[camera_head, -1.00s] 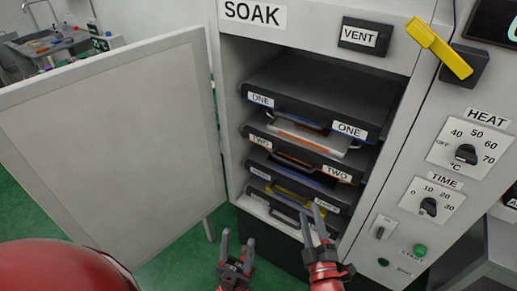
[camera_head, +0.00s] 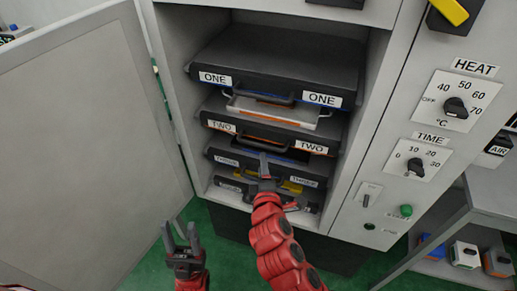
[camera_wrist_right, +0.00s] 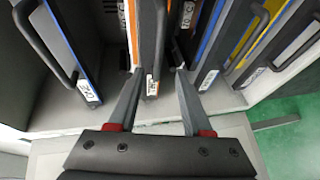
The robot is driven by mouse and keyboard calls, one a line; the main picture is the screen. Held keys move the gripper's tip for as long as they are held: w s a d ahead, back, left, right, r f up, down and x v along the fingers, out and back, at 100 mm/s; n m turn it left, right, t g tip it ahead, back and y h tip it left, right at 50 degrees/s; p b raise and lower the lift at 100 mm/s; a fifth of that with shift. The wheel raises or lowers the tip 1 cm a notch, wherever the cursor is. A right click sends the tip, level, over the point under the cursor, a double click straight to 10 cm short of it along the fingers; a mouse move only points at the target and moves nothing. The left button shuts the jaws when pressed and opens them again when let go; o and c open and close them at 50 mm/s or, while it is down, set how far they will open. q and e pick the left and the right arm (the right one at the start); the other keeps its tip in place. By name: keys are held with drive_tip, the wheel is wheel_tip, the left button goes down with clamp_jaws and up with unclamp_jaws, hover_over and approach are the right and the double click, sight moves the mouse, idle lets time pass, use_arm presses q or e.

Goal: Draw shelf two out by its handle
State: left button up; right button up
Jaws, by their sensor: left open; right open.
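Shelf two (camera_head: 225,108) is a dark shelf with an orange-trimmed front and two TWO labels, pushed in below shelf ONE in the open cabinet. Its dark bar handle (camera_head: 265,141) sits at the middle of its front. My right gripper (camera_head: 278,182) is open and empty, in front of the lower shelves in the head view. In the right wrist view its fingers (camera_wrist_right: 159,72) spread either side of an orange-edged shelf front (camera_wrist_right: 147,50) with a dark handle (camera_wrist_right: 161,40); contact cannot be told. My left gripper (camera_head: 180,240) is open and empty, low left of the cabinet.
Shelf ONE (camera_head: 275,62) is above, over a white tray (camera_head: 275,108). Two lower shelves, one with yellow trim (camera_head: 292,187), are below. The cabinet door (camera_head: 80,130) stands open at left. A control panel (camera_head: 430,130) is at right. Green floor shows between door and cabinet.

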sight(260, 145)
drive_tip(key=p+x, duration=0.1)
drive_tip(key=x, duration=0.9)
drive_tip(key=shift+w+r, duration=0.1)
drive_tip(key=shift+w, duration=0.1)
clamp_jaws()
idle(1.1)
